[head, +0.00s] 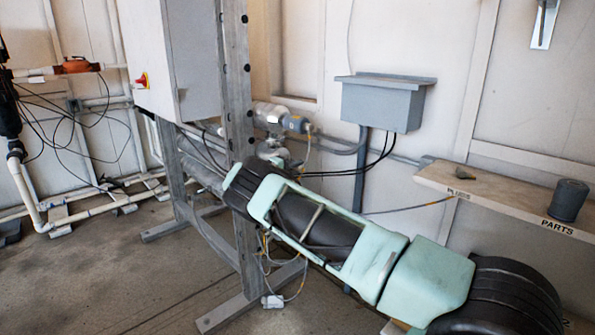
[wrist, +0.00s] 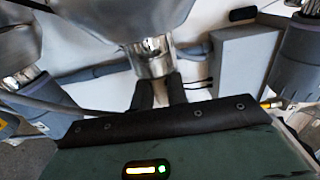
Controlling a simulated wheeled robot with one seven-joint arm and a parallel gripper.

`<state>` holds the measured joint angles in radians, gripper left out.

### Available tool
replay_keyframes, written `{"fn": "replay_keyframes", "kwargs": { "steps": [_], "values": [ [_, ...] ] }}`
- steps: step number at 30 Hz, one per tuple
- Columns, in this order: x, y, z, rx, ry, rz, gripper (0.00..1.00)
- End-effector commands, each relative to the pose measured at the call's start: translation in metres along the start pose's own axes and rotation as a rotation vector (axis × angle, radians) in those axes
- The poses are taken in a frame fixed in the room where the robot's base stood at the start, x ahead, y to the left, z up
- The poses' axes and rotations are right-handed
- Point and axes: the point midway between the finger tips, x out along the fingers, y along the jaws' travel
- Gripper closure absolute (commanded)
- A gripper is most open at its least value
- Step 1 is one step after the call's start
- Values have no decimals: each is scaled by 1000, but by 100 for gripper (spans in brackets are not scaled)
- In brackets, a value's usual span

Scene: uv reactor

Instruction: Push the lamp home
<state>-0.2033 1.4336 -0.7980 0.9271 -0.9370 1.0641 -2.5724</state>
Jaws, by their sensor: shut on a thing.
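In the wrist view my gripper (wrist: 160,88) shows as two dark fingers, shut on the end of the lamp (wrist: 160,92). Only a narrow pale strip of the lamp shows between the fingers. Directly beyond the fingertips is a shiny metal collar (wrist: 150,62) below a grey cylindrical housing (wrist: 145,20). How far the lamp sits inside the collar cannot be told. In the head view my gripper and the lamp are hidden behind my green and black arm, which reaches toward the steel frame (head: 240,130).
More grey housings with metal collars stand at the left (wrist: 18,55) and right (wrist: 300,55) of the wrist view. A grey wall box (head: 385,103) with cables hangs behind my arm. A shelf (head: 500,203) at the right carries a dark canister (head: 568,200). Cables hang beside the frame.

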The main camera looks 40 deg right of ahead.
Motion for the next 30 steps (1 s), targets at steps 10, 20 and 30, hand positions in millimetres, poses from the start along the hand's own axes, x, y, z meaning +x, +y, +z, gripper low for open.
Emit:
{"fn": "replay_keyframes", "kwargs": {
  "steps": [10,20,30],
  "values": [
    [0,-1,2,2,0,0,100],
    [0,-1,2,1,0,-1,60],
    [-22,-1,2,0,-2,1,60]
  ]
}}
